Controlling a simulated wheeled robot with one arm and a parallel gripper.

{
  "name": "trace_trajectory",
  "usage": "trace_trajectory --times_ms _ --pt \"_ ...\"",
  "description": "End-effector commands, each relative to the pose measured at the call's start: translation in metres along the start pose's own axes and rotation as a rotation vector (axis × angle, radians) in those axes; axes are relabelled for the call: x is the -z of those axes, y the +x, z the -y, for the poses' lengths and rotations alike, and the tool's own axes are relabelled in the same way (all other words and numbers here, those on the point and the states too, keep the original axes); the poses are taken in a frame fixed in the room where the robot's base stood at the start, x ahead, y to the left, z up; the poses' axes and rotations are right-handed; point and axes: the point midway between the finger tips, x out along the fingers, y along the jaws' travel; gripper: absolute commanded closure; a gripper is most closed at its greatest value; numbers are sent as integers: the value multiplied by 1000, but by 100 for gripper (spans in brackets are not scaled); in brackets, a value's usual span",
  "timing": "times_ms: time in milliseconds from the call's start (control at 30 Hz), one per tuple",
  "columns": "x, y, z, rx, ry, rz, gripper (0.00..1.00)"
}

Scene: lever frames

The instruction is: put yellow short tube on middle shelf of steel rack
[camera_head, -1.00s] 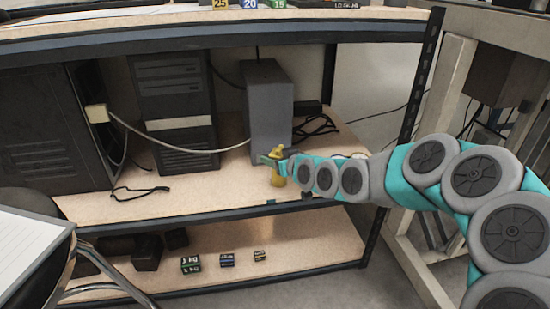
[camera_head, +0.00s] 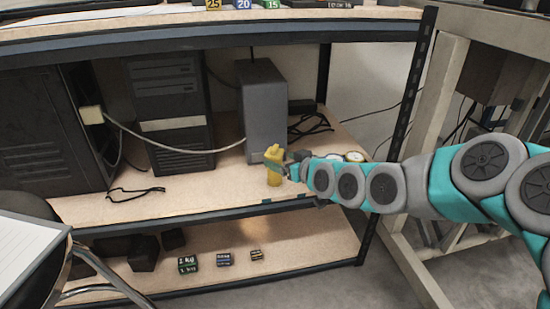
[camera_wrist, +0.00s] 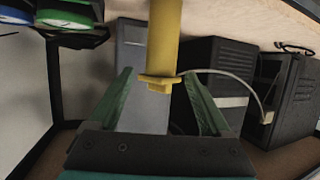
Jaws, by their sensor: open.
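The yellow short tube (camera_head: 273,172) stands upright on the middle shelf (camera_head: 215,192) of the steel rack, near its front edge and in front of a grey box. In the wrist view the tube (camera_wrist: 164,35) comes down from the top, with a wider collar at its end. My gripper (camera_head: 283,165) is just right of the tube in the head view, partly overlapping it. In the wrist view my gripper (camera_wrist: 158,75) has its green fingers spread apart, with the tube's collar end between their tips and a gap on each side.
The grey box (camera_head: 265,110) and dark computer cases (camera_head: 170,110) stand behind on the same shelf, with loose cables. Round items (camera_head: 355,156) lie right of the tube, behind my arm. Small labelled blocks (camera_head: 187,265) sit on the lower shelf. A rack post (camera_head: 408,100) rises at right.

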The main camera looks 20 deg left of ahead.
Motion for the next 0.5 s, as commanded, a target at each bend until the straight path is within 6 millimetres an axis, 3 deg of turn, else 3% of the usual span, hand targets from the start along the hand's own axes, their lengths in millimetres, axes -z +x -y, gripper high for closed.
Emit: trace_trajectory --times_ms 200,500 --pt "0 -32 0 -1 0 -1 18" --pt "-1 -44 1 1 -1 2 18"
